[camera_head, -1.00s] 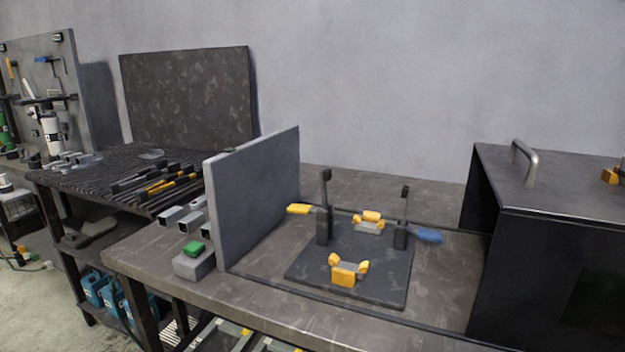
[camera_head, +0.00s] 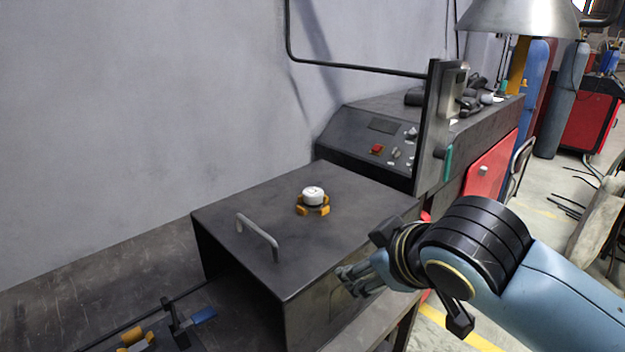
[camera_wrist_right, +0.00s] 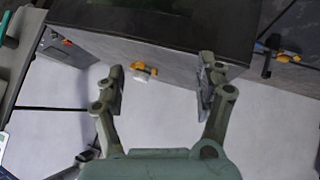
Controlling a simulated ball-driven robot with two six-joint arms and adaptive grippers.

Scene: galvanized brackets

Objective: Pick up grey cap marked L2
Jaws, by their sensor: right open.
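A pale, nearly white round cap (camera_head: 313,195) sits in an orange holder (camera_head: 313,209) on top of the black box (camera_head: 250,200) in the head view. A dark mark shows on its top, too small to read. It also shows in the right wrist view as a small white cap (camera_wrist_right: 140,77) beside the orange holder (camera_wrist_right: 146,68), between my finger lines but well beyond them. My right gripper (camera_head: 358,279) is at the box's right front side, lower than its top and apart from the cap. In the wrist view the right gripper (camera_wrist_right: 162,85) is open and empty. My left gripper is not in view.
A metal handle (camera_head: 258,237) stands up from the box top, left of the cap. Behind is a control console (camera_head: 375,140) with an upright dark panel (camera_head: 437,125). A fixture with orange and blue parts (camera_head: 203,315) lies at lower left. The box top around the holder is clear.

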